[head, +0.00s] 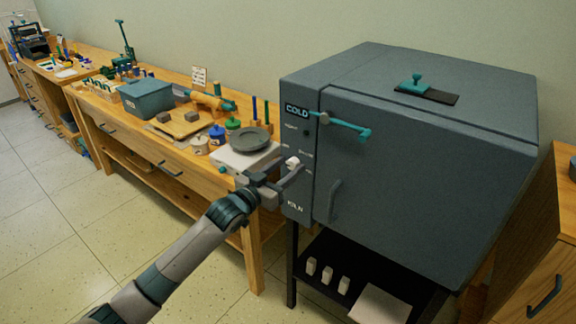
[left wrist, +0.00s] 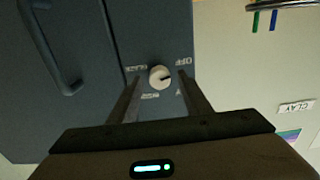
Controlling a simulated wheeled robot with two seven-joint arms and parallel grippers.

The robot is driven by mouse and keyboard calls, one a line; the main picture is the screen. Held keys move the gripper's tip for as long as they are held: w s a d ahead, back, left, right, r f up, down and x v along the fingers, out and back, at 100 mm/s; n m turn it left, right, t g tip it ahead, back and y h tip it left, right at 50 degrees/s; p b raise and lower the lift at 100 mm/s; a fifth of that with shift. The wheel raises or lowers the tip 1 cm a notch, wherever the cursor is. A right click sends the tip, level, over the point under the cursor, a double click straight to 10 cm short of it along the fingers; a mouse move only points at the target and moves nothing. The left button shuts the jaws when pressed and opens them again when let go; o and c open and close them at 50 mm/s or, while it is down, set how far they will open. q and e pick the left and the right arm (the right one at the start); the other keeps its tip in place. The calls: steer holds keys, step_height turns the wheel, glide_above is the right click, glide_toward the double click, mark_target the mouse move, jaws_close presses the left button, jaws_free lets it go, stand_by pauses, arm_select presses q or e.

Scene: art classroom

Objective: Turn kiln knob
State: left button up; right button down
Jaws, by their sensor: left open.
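The kiln (head: 400,150) is a large dark grey box on a black stand, with a "COLD" display on its front. Its knob (head: 292,161) is small, round and whitish, on the front panel left of the door. In the left wrist view the knob (left wrist: 160,77) has a dark mark pointing right, with printed labels around it, one reading "OFF". My left gripper (head: 289,173) is open in front of the panel. In the wrist view its fingers (left wrist: 158,84) stand either side of the knob, with a gap on each side. My right gripper is not in view.
The kiln door has a grey handle (head: 334,201) and a teal latch bar (head: 345,124). A wooden workbench (head: 105,131) stands left of the kiln, holding a scale with a grey plate (head: 250,139) close to my gripper. A wooden cabinet (head: 545,260) stands right.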

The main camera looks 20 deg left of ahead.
arm_select(q)
steer(key=shift+w, duration=0.25)
steer(key=c, duration=1)
steer(key=shift+d, duration=0.1)
steer(key=shift+c, duration=0.2)
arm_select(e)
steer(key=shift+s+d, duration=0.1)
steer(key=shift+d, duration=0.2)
